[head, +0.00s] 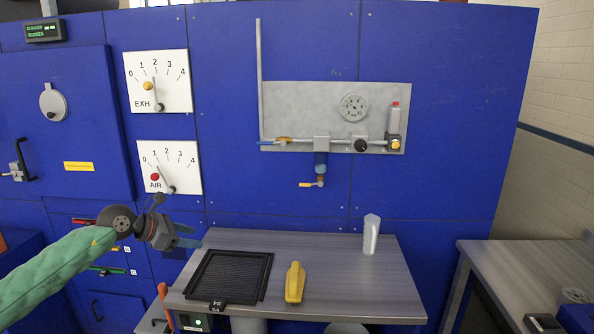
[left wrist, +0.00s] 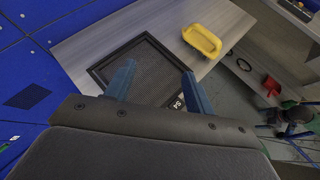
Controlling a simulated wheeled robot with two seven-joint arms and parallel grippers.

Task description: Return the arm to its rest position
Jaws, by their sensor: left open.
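My left arm, in a green sleeve, comes in from the left in the head view. Its gripper (head: 190,239) is open and empty, held in front of the blue panel, left of the table's back left corner. In the left wrist view the two blue fingers (left wrist: 160,88) stand apart with nothing between them. The black mesh-filled frame (left wrist: 145,66) shows beyond them and is partly covered by them. My right gripper is in neither view.
A grey table (head: 335,252) holds the black framed screen (head: 228,277), a yellow handled tool (head: 295,283) and a white jug (head: 371,234). The blue machine wall carries EXH (head: 158,81) and AIR (head: 169,167) dials and a pipe panel (head: 335,117). Another table (head: 520,275) stands right.

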